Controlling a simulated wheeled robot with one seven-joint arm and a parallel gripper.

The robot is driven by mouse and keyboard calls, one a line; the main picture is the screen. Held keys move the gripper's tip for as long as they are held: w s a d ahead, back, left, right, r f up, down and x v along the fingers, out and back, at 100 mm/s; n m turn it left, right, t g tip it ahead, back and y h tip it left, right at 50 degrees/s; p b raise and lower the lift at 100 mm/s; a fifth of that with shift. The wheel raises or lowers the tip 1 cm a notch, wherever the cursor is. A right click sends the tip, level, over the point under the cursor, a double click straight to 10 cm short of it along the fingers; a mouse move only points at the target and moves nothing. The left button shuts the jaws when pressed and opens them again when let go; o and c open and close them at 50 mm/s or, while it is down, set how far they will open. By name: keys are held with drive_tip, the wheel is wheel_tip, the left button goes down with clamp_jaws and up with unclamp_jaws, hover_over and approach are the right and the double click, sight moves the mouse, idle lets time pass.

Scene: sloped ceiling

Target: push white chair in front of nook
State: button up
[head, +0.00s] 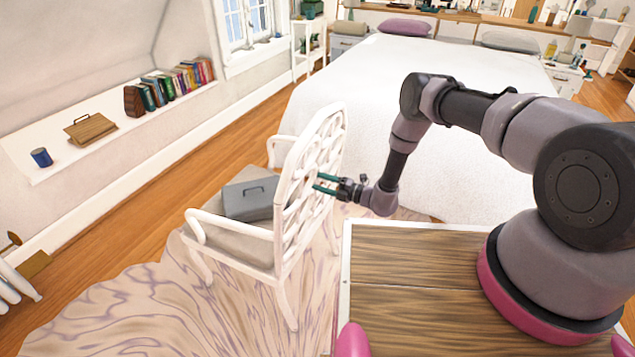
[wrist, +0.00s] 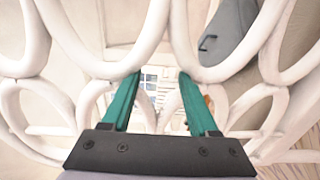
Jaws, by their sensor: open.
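The white chair (head: 297,175) stands on a patterned rug, its openwork back toward my arm and its seat toward the window wall. A grey box with a handle (head: 249,198) rests on its seat. My gripper (head: 322,183) is at the chair's back, with its green fingers apart and pointing at the lattice. In the wrist view, the white loops of the chair back (wrist: 110,45) fill much of the picture, and the open fingers (wrist: 155,100) reach up to them. Whether they touch the loops I cannot tell. The nook (head: 120,140) is a recessed white ledge in the left wall.
The ledge bears several books (head: 176,84), a wooden box (head: 90,130) and a blue cup (head: 41,157). A bed (head: 385,95) stands behind the chair. Bare wood floor (head: 165,188) lies between chair and wall. The rug (head: 150,315) is rumpled at its edge.

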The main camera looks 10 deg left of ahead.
drive_tip(key=shift+x, duration=1)
clamp_jaws()
drive_tip(key=shift+s+d+f, duration=0.1)
idle(0.7)
